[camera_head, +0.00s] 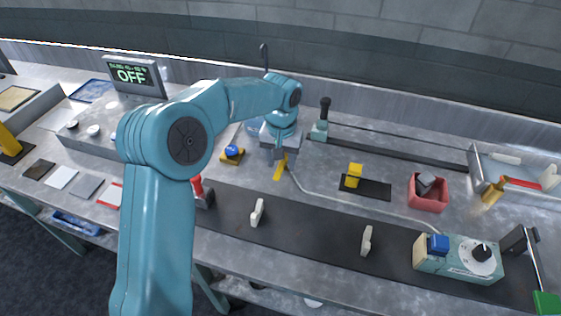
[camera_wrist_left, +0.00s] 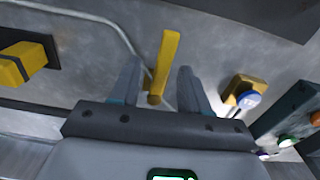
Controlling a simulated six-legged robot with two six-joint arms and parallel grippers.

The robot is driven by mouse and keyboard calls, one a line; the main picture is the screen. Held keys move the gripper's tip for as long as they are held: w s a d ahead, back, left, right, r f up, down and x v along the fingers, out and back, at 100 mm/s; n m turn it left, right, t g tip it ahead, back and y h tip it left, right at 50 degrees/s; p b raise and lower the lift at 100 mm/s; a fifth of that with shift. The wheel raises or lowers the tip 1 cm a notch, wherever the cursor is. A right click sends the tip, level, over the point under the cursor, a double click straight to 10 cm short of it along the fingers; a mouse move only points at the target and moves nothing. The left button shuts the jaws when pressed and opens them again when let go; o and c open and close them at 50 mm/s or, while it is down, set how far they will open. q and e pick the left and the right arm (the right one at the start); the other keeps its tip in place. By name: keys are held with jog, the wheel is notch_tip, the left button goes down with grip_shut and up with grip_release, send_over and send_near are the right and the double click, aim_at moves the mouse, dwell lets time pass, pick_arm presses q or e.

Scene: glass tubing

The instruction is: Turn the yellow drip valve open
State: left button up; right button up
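A yellow bar-shaped handle, which looks like the drip valve (camera_head: 279,171), sits at the bench's middle beside a thin pale tube. In the left wrist view the yellow valve handle (camera_wrist_left: 165,62) points away from me, slightly tilted, with its near end between my fingers. My left gripper (camera_head: 281,152) is above it, fingers pointing down. In the wrist view the left gripper (camera_wrist_left: 157,75) is open, with a gap on each side of the handle. I cannot tell whether the fingers reach down around it. My right gripper is not in view.
A yellow base with a blue knob (camera_head: 232,153) stands close left of the valve. A yellow block (camera_head: 353,175) and a red bin (camera_head: 428,193) are to the right. A red-handled lever (camera_head: 199,188) is at the front left. The display (camera_head: 134,75) reads OFF.

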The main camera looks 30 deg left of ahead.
aim_at(281, 168)
pick_arm(q)
jog(key=shift+s+a+f, duration=0.1)
jog(key=shift+f, duration=0.05)
notch_tip(281, 168, up, 16)
jog(key=p, duration=0.1)
jog(key=shift+r, duration=0.2)
jog(key=shift+s, duration=0.15)
dwell(0.5)
